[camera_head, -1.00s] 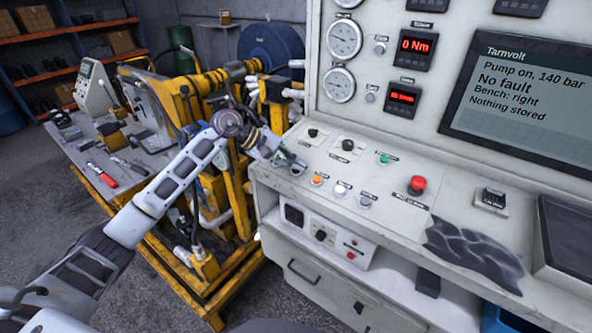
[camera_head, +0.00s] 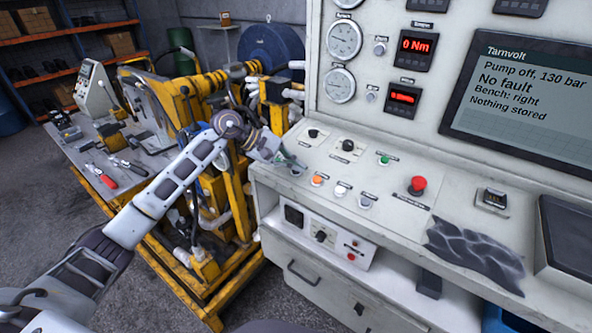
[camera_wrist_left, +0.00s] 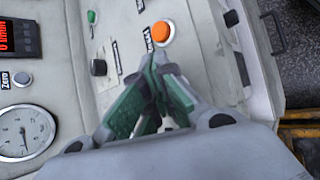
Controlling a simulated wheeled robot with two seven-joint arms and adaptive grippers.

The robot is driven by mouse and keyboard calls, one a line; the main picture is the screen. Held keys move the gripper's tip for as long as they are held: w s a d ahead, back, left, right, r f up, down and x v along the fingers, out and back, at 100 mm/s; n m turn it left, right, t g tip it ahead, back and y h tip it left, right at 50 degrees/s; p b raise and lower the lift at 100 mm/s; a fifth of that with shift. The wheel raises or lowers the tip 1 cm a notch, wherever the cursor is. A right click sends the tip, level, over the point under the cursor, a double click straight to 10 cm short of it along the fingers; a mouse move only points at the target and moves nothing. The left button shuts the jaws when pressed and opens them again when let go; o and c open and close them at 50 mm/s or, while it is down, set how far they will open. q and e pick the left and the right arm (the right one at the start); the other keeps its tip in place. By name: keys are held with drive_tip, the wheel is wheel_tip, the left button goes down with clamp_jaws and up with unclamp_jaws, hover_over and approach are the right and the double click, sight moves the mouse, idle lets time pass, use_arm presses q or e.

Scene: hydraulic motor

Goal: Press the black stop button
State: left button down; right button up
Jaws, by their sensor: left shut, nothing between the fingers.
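My left gripper (camera_head: 290,163) is shut and empty, with its green-padded fingers pointing down at the left end of the sloped console panel. In the left wrist view its fingertips (camera_wrist_left: 160,62) are together, just beside the orange button (camera_wrist_left: 162,33). The orange button also shows in the head view (camera_head: 317,180), right of the fingers. The black stop button cannot be made out; the fingers cover the panel spot left of the orange button. Whether the tips touch anything is hidden. The screen (camera_head: 525,95) reads "Pump off, 130 bar" and "No fault". My right gripper is not in view.
Two black knobs (camera_head: 347,145), a green button (camera_head: 384,158), pale buttons (camera_head: 341,189) and a red mushroom button (camera_head: 417,184) stand on the panel. A crumpled dark cloth (camera_head: 473,253) lies at right. A yellow test bench (camera_head: 240,210) stands left of the console.

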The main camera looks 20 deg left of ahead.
use_arm(q)
drive_tip(key=shift+r, duration=0.1)
drive_tip(key=shift+s+r, duration=0.1)
drive_tip(key=shift+r, duration=0.55)
drive_tip(key=shift+r, duration=0.15)
drive_tip(key=shift+s+a+r+p, duration=0.1)
drive_tip(key=shift+s+r+p, duration=0.2)
drive_tip(key=shift+r, duration=0.9)
drive_tip(key=shift+s+a+r+p, duration=0.1)
drive_tip(key=shift+r+p, duration=0.3)
drive_tip(key=shift+r, duration=0.75)
